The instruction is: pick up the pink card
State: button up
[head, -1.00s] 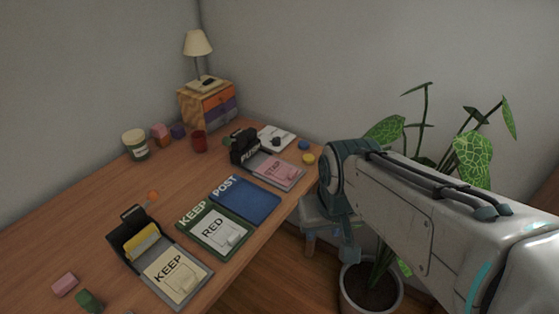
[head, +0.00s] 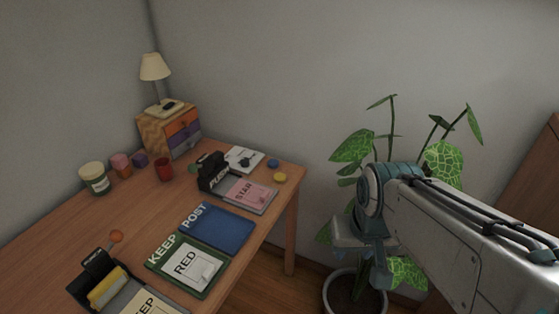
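The pink card (head: 250,192), marked with a word that looks like "STAR", lies flat on a grey tray (head: 267,207) with a black block-like holder (head: 212,175) at its left end. The tray is near the right edge of the wooden desk. My gripper (head: 380,277) hangs at the end of my arm, right of the desk and in front of the plant, well apart from the card. Its fingers are too small and dark to tell whether they are open or shut.
A blue "POST" board (head: 216,229) and a green "KEEP" board (head: 160,253) with a white "RED" card (head: 187,266) lie nearer. A potted plant (head: 352,150) stands right of the desk.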

aim_at(250, 194)
jog(key=z, duration=0.1)
jog(key=i, duration=0.9)
jog(key=u, duration=0.45)
